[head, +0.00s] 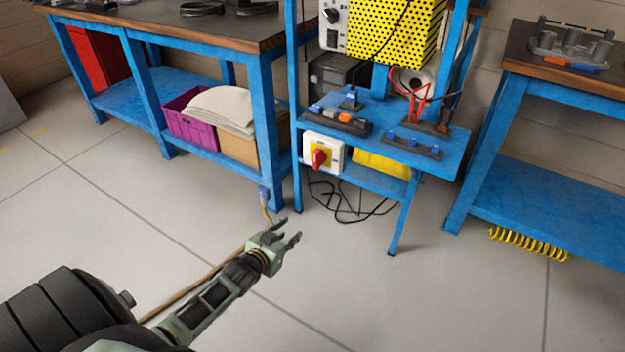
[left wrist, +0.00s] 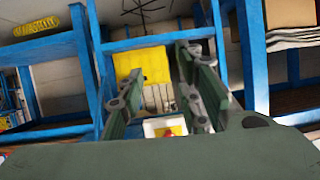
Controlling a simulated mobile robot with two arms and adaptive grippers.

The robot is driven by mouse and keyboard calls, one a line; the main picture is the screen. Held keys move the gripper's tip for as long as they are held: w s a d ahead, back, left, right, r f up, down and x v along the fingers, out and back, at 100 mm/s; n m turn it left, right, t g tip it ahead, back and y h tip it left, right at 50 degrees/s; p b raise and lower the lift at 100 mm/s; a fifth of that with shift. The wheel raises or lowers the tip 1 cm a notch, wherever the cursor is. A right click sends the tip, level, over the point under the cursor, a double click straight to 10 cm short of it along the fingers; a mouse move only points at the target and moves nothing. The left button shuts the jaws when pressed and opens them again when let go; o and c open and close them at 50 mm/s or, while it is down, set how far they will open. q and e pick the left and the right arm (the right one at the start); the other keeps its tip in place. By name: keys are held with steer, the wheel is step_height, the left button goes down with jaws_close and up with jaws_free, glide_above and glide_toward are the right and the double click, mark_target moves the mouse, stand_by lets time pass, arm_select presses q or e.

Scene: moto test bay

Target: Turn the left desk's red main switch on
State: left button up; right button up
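The red main switch (head: 319,158) is a red knob on a yellow plate in a white box (head: 335,149), fixed at the front of the middle blue desk (head: 440,150), below its top. My left gripper (head: 288,238) is open and empty, over the floor in front of the desk, lower in the picture than the switch and apart from it. In the left wrist view, which looks upside down, the gripper's two fingers (left wrist: 160,95) stand apart. The red knob (left wrist: 170,134) and part of its box show between them, low in that view. My right gripper is not in view.
A blue workbench (head: 150,100) with a purple crate (head: 188,122) stands left, another blue bench (head: 560,190) right. Black cables (head: 348,205) lie under the desk. A yellow bin (head: 382,163) sits beside the switch box. The floor in front is clear apart from a hose (head: 200,285).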

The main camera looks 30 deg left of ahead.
arm_select(q)
steer(key=w+r+t+b, duration=0.3)
steer(key=w+r, duration=0.2)
steer(key=r, duration=0.5)
steer(key=t+h, duration=0.1)
steer(key=t, duration=0.1)
glide_toward(315, 160)
steer(key=w, duration=0.2)
steer(key=w+b, duration=0.2)
steer(key=w, duration=0.3)
steer(key=shift+w+a+r, duration=0.15)
steer(key=shift+w, duration=0.65)
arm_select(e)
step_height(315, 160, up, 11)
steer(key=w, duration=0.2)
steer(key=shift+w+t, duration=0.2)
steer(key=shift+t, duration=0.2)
arm_select(q)
steer(key=shift+c, duration=0.3)
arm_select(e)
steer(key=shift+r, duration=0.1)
arm_select(q)
jaws_close()
